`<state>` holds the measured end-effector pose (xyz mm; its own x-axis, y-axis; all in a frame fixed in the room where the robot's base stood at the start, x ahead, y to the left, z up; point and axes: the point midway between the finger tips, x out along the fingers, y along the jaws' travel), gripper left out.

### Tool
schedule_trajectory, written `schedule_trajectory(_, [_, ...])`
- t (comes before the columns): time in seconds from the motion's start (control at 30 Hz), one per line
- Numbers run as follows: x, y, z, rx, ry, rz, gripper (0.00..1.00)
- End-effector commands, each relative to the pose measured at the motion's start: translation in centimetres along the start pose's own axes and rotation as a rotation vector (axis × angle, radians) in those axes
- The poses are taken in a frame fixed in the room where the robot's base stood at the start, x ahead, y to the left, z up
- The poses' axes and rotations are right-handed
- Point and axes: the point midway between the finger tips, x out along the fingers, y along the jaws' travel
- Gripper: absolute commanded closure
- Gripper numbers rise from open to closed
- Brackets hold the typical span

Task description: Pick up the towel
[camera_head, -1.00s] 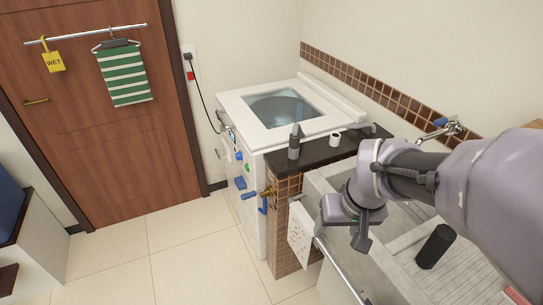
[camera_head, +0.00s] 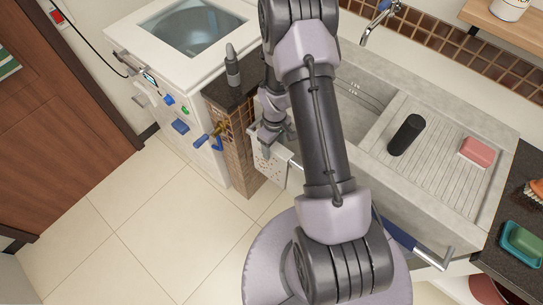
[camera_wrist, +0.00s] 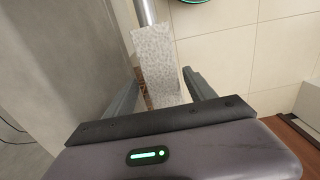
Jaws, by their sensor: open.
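The towel (camera_head: 272,172) is white with a speckled pattern and hangs from a rail at the left front of the sink. My gripper (camera_head: 270,147) is open over its upper part and hides some of it. In the wrist view the towel (camera_wrist: 155,45) runs between the two spread fingers of my gripper (camera_wrist: 161,74). I cannot tell whether a finger touches it.
The stone sink (camera_head: 375,85) lies right of my arm, with a black cylinder (camera_head: 406,135) and a pink sponge (camera_head: 477,151) on its drainboard. The tiled floor (camera_head: 140,220) in front is clear.

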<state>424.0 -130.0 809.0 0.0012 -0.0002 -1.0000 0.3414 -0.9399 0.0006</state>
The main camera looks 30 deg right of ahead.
Motion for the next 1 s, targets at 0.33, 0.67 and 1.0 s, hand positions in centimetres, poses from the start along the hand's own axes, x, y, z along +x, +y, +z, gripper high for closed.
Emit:
schedule_trajectory(0.33, [5.3,-0.5,-0.4,0.0,-0.002,-0.001,0.36])
schedule_trajectory(0.67, [5.0,-0.5,-0.4,0.0,-0.001,-0.001,0.72])
schedule_trajectory(1.0, [5.0,-0.5,-0.4,0.0,-0.001,0.0,1.0])
